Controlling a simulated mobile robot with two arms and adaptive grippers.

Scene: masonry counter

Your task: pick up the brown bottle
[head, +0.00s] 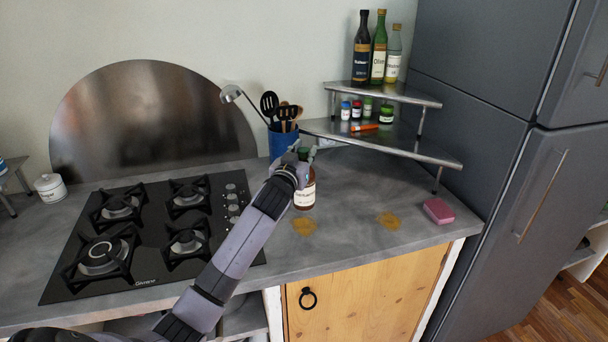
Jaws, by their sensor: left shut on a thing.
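The brown bottle (305,194) with a white label stands upright on the grey counter, to the right of the stove. My left gripper (304,155) is at the bottle's upper part, shut on it. My left arm covers part of the bottle's left side, and the gripper hides part of its neck. The bottle's base appears to be at the counter surface; I cannot tell whether it is touching. My right gripper is not in view.
A blue utensil holder (281,143) stands just behind. A metal corner shelf (400,142) with bottles and jars is at the back right. A pink sponge (438,211) and yellow-brown stains (389,220) lie on the counter. The black stove (150,235) is left.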

